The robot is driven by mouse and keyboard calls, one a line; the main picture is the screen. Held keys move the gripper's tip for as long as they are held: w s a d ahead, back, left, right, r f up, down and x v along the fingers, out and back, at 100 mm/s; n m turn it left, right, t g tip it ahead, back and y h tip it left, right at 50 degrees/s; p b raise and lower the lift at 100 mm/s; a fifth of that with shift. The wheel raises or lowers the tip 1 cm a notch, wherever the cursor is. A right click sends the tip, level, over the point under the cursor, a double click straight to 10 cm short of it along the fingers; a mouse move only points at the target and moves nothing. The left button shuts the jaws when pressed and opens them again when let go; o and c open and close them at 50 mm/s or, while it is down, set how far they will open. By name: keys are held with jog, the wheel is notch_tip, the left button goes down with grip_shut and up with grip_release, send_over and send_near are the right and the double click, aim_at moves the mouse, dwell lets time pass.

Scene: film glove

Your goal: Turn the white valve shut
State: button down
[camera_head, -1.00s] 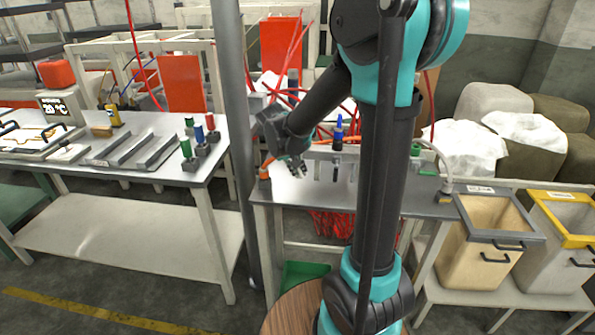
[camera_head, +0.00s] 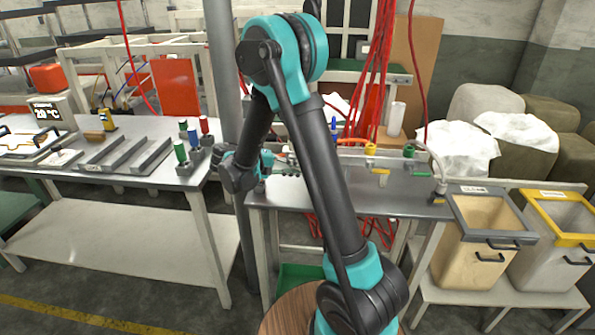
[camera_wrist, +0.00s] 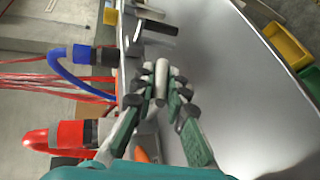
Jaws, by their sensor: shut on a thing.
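The white valve shows in the wrist view as a short pale handle (camera_wrist: 161,79) pointing out from the metal rail. My gripper (camera_wrist: 160,92) is shut on it, with a dark and green finger on each side. How far the valve is turned is hard to tell. In the head view my gripper (camera_head: 283,164) is low at the left end of the middle bench, partly hidden by my arm, and the white valve is not clearly visible.
In the wrist view a red hose connector (camera_wrist: 75,134) and a blue one (camera_wrist: 95,55) lie left of the gripper, and another handle (camera_wrist: 157,27) is beyond. The bench top (camera_head: 405,195) is mostly clear. A grey post (camera_head: 224,80) stands near my arm.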

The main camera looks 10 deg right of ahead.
jog(key=shift+r+n+h, duration=0.2)
jog(key=shift+n+h, duration=0.05)
jog(key=shift+h, duration=0.5)
jog(key=shift+r+n+h, duration=0.15)
jog(key=shift+n+h, duration=0.1)
jog(key=shift+h, duration=0.5)
jog(key=c, duration=1.5)
grip_release()
jog(key=shift+c, duration=0.2)
jog(key=shift+r, duration=0.1)
jog(key=o, duration=0.9)
notch_tip(320, 180, up, 10)
jog(key=shift+s+f, duration=0.1)
jog(key=c, duration=0.9)
jog(key=shift+a, duration=0.1)
